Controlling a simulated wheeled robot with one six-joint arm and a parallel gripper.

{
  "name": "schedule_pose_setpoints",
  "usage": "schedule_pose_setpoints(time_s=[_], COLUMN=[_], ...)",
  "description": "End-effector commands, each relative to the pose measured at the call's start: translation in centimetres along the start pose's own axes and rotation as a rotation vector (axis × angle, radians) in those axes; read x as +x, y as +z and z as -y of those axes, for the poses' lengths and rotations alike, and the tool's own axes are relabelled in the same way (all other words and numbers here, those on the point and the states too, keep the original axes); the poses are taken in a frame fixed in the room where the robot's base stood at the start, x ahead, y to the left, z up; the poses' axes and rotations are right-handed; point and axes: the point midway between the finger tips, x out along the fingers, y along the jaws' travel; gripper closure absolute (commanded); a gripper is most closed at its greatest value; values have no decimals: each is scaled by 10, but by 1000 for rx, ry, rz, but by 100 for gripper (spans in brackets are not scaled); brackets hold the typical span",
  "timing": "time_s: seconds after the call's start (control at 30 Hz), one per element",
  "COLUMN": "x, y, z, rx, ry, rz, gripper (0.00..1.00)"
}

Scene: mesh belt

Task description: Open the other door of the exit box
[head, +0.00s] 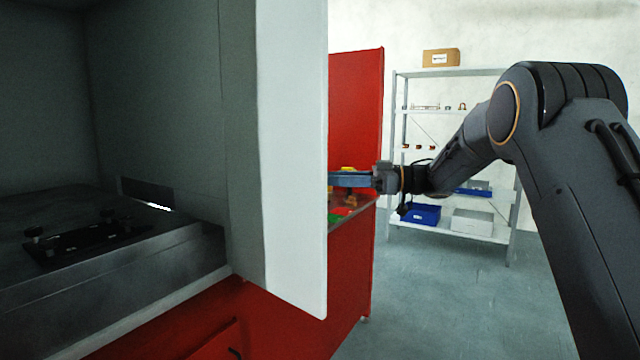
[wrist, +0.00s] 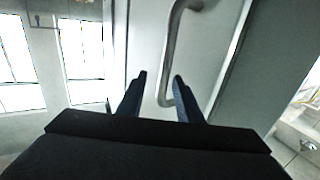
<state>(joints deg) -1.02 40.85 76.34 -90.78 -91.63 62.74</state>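A white door panel (head: 290,150) stands out at the front of a grey box interior (head: 150,90) in the head view. My gripper (head: 350,180) is beyond this panel's right edge, its blue fingers partly hidden behind it. In the wrist view a pale door (wrist: 150,35) carries a bent metal handle (wrist: 172,50). My gripper (wrist: 160,78) faces this door with its fingers apart, and the handle's lower end shows between them. I cannot tell whether a finger touches the handle. The handle is hidden in the head view.
A red panel (head: 355,110) stands behind the white door, with small coloured parts (head: 343,212) near my gripper. A dark fixture (head: 85,240) lies inside the box. A shelf rack (head: 455,72) with bins stands at the back. The floor (head: 440,300) at the right is clear.

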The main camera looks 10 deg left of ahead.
Motion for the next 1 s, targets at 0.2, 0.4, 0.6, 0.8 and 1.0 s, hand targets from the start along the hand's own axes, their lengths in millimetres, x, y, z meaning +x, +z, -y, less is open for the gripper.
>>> schedule_pose_setpoints(time_s=[0.2, 0.4, 0.6, 0.8, 1.0], x=[-28, -36, -36, -35, -64], y=[0, 0, -1, -6, -3], z=[0, 0, 0, -16, -65], rx=[-1, -1, -1, -27, -56], ry=[-2, -2, -3, 121, 562], rz=[0, 0, 0, -23, -21], gripper=[67, 67, 67, 67, 67])
